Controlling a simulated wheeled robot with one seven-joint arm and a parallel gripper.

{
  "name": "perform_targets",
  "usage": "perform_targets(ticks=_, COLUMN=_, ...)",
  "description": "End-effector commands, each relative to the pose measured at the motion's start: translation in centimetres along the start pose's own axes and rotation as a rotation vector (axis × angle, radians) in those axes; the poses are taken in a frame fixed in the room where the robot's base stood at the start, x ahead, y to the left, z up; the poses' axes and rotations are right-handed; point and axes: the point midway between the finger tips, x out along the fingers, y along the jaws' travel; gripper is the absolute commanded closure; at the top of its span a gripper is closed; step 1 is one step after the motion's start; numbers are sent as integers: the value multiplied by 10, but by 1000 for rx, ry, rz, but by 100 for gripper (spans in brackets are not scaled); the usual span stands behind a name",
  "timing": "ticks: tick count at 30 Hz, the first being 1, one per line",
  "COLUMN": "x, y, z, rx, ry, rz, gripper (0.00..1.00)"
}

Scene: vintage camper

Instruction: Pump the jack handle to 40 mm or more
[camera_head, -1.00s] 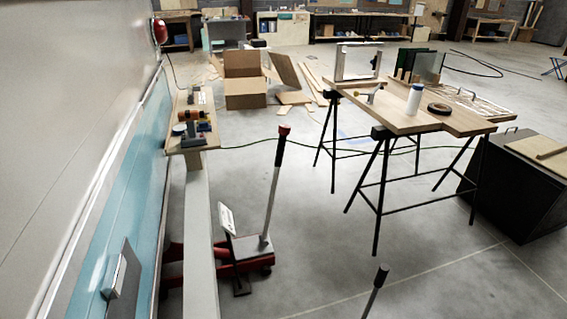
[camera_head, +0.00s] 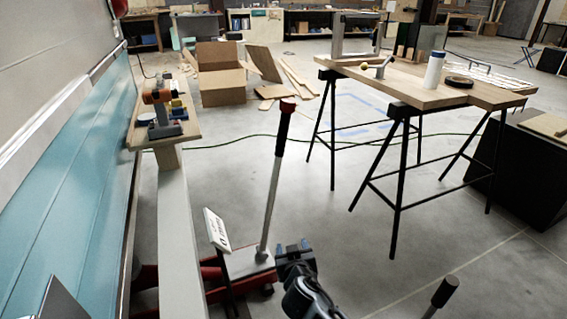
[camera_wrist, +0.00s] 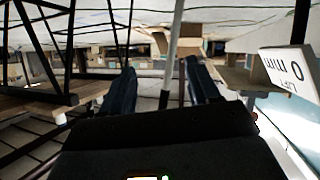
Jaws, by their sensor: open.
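The jack (camera_head: 248,262) stands on the floor, red with a grey top. Its handle (camera_head: 270,205) is a grey shaft rising with a slight lean to the right, with a black grip and red tip. A white lift sign (camera_head: 217,230) stands beside it; in the wrist view the sign (camera_wrist: 290,70) appears to read 0 mm. My gripper (camera_head: 293,246) is open and low, just right of the handle's foot. In the wrist view my gripper (camera_wrist: 160,65) has the handle shaft (camera_wrist: 174,50) visible between its fingers, nearer the right one; contact cannot be told.
A trestle table (camera_head: 430,97) with black legs stands to the right. A bench (camera_head: 185,128) with tools is left of the jack, along the camper's blue side (camera_head: 75,190). A black-tipped rod (camera_head: 444,292) rises at lower right. Open floor lies between.

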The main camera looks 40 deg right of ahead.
Motion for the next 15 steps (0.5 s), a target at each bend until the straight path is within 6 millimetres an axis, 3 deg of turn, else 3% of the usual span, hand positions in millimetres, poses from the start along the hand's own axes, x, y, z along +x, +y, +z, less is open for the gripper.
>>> perform_targets(ticks=1, x=29, y=-6, z=-6, rx=19, ry=15, rz=39, gripper=39)
perform_targets(ticks=6, x=91, y=-12, z=-52, rx=85, ry=61, rz=179, gripper=39)
perform_targets(ticks=12, x=143, y=-13, z=-124, rx=180, ry=146, rz=340, gripper=39)
perform_targets(ticks=15, x=160, y=-11, z=-165, rx=231, ry=200, rz=417, gripper=39)
